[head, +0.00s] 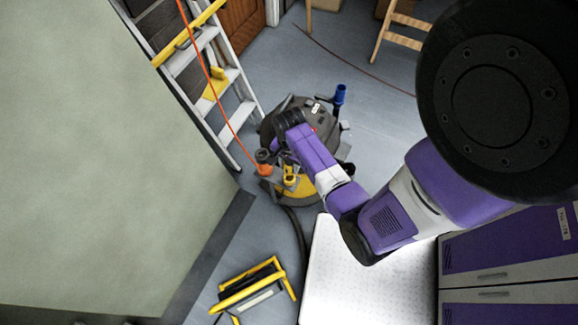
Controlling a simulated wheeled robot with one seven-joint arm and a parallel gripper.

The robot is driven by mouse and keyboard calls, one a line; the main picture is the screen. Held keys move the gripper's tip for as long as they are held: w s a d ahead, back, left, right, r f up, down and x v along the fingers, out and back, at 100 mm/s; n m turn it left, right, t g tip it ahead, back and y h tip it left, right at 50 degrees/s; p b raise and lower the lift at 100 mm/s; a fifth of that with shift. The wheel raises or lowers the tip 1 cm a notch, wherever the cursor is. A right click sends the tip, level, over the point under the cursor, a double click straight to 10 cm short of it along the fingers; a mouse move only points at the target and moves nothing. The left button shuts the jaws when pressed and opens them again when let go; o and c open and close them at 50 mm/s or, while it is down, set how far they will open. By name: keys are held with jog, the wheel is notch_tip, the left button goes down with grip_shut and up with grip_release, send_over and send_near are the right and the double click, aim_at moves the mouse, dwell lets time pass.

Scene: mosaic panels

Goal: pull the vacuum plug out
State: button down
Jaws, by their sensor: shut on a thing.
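The vacuum (325,122) is a dark grey drum with a yellow lower part and a blue fitting on top, standing on the floor at the centre. An orange connector (263,158) on an orange cord is at its left side. My arm reaches across the vacuum from the right, and my gripper (274,152) is at this connector, shut on what appears to be the vacuum plug. My wrist mostly hides the fingers and the plug, so I cannot tell whether the plug is still seated in the connector. A yellow part (290,178) shows just below.
A stepladder (222,85) stands at the upper left, with the orange cord running past it. A yellow-framed work lamp (252,290) is on the floor at the bottom. A white dotted top (365,285) and purple-fronted cabinets (510,265) are at the lower right. Open floor lies beyond the vacuum.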

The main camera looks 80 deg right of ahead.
jog(key=shift+r+p, duration=2.3)
jog(key=shift+r, duration=0.15)
